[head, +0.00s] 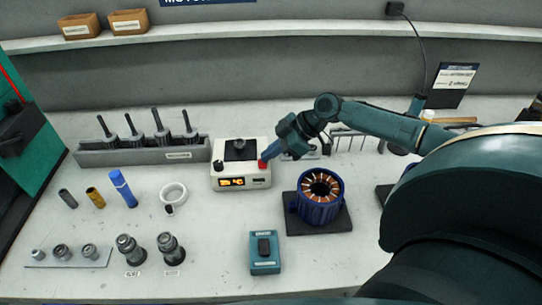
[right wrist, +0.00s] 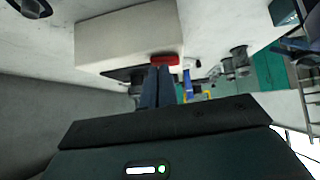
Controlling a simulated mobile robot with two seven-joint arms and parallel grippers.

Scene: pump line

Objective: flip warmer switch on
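The warmer (head: 228,170) is a cream box with a black round top part, a black knob and a small orange lit display. Its red switch (head: 263,165) sits at the right side of the top. My right gripper (head: 266,154) points down-left with its fingertips at the red switch. In the right wrist view the blue fingers (right wrist: 158,84) are together with nothing seen between them, and their tips are at or very near the red switch (right wrist: 165,60). I cannot tell whether they touch it. The cream body (right wrist: 125,40) also shows there. My left gripper is not in view.
A blue stator with copper windings (head: 320,196) stands on a dark pad right of the warmer. A teal box (head: 264,254) lies in front. A grey rack of dark tools (head: 140,152) is to the left, with a white ring (head: 173,187) nearby.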

